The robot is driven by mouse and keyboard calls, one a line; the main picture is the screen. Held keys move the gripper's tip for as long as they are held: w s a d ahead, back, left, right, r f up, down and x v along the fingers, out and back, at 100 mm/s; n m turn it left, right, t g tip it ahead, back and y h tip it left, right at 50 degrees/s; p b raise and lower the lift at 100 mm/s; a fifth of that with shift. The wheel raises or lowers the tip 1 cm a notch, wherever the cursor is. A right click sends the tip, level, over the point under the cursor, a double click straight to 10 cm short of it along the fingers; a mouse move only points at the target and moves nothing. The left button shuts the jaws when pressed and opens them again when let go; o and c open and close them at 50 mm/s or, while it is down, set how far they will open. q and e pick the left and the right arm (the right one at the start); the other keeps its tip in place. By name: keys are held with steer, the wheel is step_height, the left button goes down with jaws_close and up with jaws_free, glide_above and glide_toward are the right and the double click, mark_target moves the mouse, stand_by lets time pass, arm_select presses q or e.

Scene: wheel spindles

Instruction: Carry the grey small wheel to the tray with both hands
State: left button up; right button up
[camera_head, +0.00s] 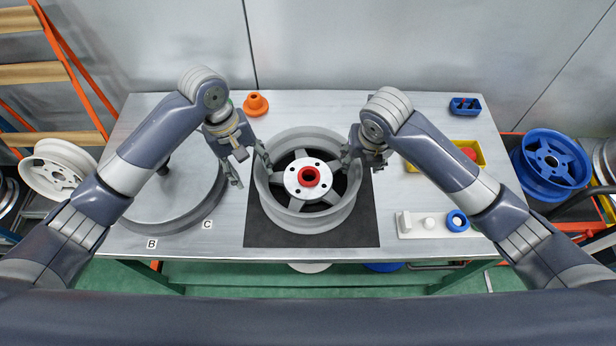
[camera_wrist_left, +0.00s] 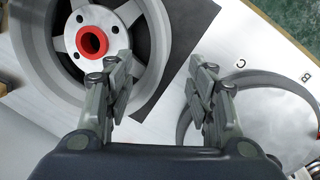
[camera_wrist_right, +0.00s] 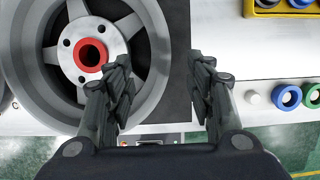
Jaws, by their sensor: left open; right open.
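The grey small wheel (camera_head: 292,217) lies flat on a black mat (camera_head: 262,236) at the table's middle, spokes and a white hub with a red centre facing up. A round grey tray (camera_head: 203,208) with a raised rim is left of it, partly hidden by my left arm. My left gripper (camera_head: 249,165) is open at the wheel's left rim; in the left wrist view (camera_wrist_left: 160,62) one finger overlaps the wheel, the other is outside it. My right gripper (camera_head: 362,157) is open at the right rim, its fingers likewise apart in the right wrist view (camera_wrist_right: 158,62). Contact is unclear.
Labels B (camera_head: 152,243) and C (camera_head: 207,224) are at the tray's front. An orange part (camera_head: 256,104) stands behind the mat.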

mark_target(261, 186)
arm_select(q)
steer(key=f, duration=0.3)
steer(key=d+f, duration=0.1)
steer(key=f, duration=0.6)
steer(key=shift+d+f, duration=0.4)
arm_select(e)
steer(key=x, duration=1.1)
arm_select(q)
steer(key=shift+c, duration=0.6)
arm_select(e)
steer(key=shift+c, duration=0.6)
arm_select(q)
jaws_close()
arm_select(e)
jaws_close()
arm_select(q)
steer(key=shift+r, duration=0.1)
arm_select(e)
steer(key=shift+w+r, duration=0.1)
steer(key=shift+r, duration=0.05)
